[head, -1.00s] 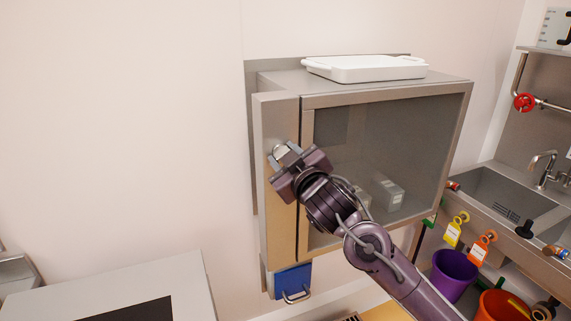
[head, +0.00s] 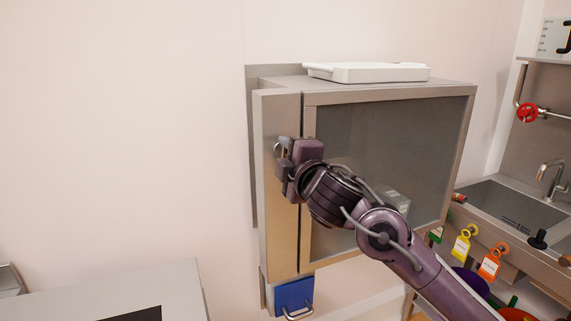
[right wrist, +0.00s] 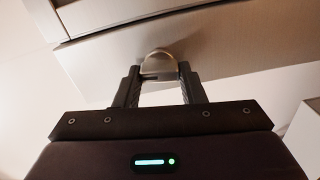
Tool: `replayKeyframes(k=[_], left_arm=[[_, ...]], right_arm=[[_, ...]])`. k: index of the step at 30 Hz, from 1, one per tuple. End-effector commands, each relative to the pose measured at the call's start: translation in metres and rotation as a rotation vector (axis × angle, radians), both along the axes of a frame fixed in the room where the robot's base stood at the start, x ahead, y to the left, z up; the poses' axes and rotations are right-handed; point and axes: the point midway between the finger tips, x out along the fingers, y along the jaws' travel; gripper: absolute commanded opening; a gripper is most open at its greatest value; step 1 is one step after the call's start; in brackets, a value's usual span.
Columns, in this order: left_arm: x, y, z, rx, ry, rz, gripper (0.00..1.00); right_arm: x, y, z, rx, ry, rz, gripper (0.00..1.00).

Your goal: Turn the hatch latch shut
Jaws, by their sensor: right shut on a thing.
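The latch (right wrist: 156,62) is a small rounded metal piece on the steel front strip of a wall cabinet. In the right wrist view it stands between my two dark fingers. In the head view only a bit of the latch (head: 285,145) shows, as the gripper covers most of it. My right gripper (head: 282,160) is shut on the latch, close against the strip; it also shows in the right wrist view (right wrist: 158,76). The hatch door (head: 400,135) has a dark glass pane in a steel frame and looks flush with the strip. My left gripper is not in view.
A white tray (head: 368,74) lies on top of the cabinet. A blue box with a handle (head: 293,293) hangs below it. A sink (head: 497,197) and yellow and orange tags (head: 461,246) are at right. The wall at left is clear.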

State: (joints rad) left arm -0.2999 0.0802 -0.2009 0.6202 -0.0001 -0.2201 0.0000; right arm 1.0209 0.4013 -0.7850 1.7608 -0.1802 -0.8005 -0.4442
Motion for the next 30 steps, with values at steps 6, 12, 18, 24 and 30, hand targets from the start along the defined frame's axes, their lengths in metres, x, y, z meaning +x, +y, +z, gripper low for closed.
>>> replayKeyframes(k=[6,12,18,24,30], left_arm=[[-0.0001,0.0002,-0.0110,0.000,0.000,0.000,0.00],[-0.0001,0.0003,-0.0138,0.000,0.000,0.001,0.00],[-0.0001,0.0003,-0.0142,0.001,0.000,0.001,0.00],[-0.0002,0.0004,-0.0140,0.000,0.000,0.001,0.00],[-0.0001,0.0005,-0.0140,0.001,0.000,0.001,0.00]], right_arm=[[0.0001,0.0000,-0.0033,-0.096,-0.038,0.000,0.14],[-0.0001,0.0005,-0.0028,-0.138,-0.054,0.000,0.14],[0.0000,0.0006,-0.0024,-0.149,-0.058,0.000,0.14],[0.0000,0.0006,-0.0025,-0.149,-0.058,0.001,0.14],[-0.0001,0.0005,-0.0022,-0.148,-0.057,0.001,0.53]])
